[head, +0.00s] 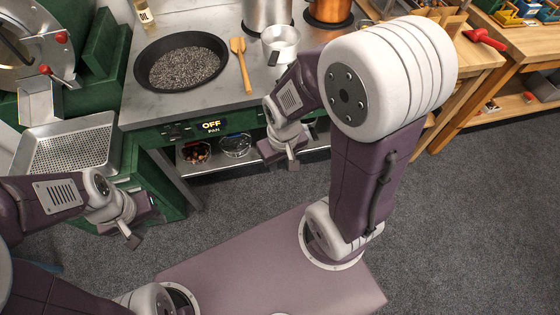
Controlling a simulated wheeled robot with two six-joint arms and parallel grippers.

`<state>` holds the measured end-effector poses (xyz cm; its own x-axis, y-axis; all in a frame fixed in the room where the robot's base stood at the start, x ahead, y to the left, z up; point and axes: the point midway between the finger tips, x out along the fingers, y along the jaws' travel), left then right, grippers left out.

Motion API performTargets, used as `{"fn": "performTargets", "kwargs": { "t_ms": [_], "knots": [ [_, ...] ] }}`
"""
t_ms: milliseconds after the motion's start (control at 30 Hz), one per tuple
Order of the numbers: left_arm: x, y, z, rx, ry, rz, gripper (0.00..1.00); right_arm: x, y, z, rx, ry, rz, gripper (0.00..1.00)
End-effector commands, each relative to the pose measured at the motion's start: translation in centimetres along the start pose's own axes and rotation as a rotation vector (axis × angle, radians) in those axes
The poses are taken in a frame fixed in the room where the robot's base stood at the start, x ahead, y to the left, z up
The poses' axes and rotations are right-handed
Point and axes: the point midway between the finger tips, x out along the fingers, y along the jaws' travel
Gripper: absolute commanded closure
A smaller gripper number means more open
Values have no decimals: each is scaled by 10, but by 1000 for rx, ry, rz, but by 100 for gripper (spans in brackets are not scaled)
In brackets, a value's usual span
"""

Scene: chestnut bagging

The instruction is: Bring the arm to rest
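My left gripper (134,238) is at the left in the head view, in front of the green stand and below the perforated tray. It holds nothing that I can see. Its fingers are small, and I cannot tell whether they are apart. My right gripper (292,162) hangs in front of the counter's lower shelf, near the middle of the view. It points down, and its finger gap is not clear. My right upper arm crosses the right half of the view and hides part of the counter's right end.
A dark pan (181,96) of grey granules sits on the grey counter (148,112). Wooden utensils (242,68) and a small pot (281,42) are to its right. A perforated tray (66,148) is at left. A display reads OFF. Wooden benches stand right; the grey floor (460,220) is clear.

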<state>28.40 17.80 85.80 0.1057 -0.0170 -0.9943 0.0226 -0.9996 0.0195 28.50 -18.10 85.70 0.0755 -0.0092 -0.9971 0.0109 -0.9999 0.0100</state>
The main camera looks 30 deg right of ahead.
Motion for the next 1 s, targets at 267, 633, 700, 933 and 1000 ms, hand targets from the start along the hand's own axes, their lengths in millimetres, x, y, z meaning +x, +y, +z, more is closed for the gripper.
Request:
{"fn": "performTargets", "kwargs": {
  "t_ms": [267, 633, 700, 933, 1000],
  "knots": [
    [0, 0, 0, 0, 0, 0, 64, -1, -3, 1, 37, 33, -27, 66],
    [-80, 2, -9, 0, 1, 0, 64, -82, -2, -5, 36, 31, -26, 66],
    [-77, 2, -8, 0, 1, 0, 64, -78, -2, -5, 36, 31, -26, 66],
    [-71, 1, -7, 0, 0, 0, 64, -73, -2, -4, 36, 30, -26, 66],
    [-71, 1, -7, 0, 0, 0, 64, -73, -2, -4, 36, 30, -26, 66]
  ]
}}
